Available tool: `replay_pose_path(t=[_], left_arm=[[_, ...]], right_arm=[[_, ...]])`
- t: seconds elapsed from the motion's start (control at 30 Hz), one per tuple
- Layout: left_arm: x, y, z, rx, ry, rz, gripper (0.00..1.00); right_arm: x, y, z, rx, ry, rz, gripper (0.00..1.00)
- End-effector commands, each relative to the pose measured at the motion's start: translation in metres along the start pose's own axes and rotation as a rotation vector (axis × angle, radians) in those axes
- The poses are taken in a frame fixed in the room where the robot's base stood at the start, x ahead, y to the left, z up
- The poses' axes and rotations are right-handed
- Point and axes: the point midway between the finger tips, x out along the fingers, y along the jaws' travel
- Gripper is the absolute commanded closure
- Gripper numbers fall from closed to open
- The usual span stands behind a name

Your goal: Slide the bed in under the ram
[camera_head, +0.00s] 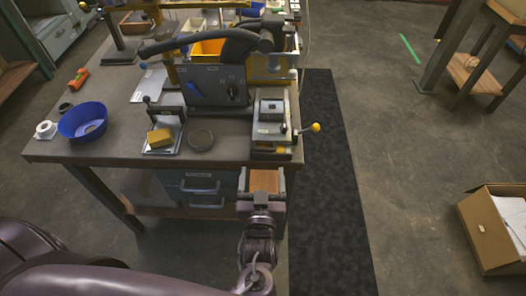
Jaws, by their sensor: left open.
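A small grey press-like fixture (272,112) stands at the right end of the table, with a pale block on top. Its lower front part, which looks like the bed (268,140), reaches toward the table's front edge. A lever with a yellow knob (315,127) sticks out to the right. I cannot tell how far the bed sits under the ram. My left gripper (262,174) is in front of the table edge, just below the bed in the picture. Its fingers are apart, with a brown surface visible between them. My right gripper is not in view.
The table (110,140) holds a blue bowl (83,121), a yellow block (160,138) on a small stand, a dark round dish (200,139) and a dark control panel (216,86). Drawers (203,186) hang below. A cardboard box (495,228) stands on the floor at right.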

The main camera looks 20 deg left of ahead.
Motion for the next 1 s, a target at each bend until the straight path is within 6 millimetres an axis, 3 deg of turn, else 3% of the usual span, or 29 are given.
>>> replay_pose_path(t=[0.33, 0.73, 1.0], left_arm=[[0.054, 0.001, 0.000, 0.001, 0.000, 0.003, 0.25], [0.065, 0.001, 0.002, 0.000, -0.004, 0.003, 0.25], [0.064, 0.000, 0.002, 0.000, -0.004, 0.002, 0.58]], right_arm=[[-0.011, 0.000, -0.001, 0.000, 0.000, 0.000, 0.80], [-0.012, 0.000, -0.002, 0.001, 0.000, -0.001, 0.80], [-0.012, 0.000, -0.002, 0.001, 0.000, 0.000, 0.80]])
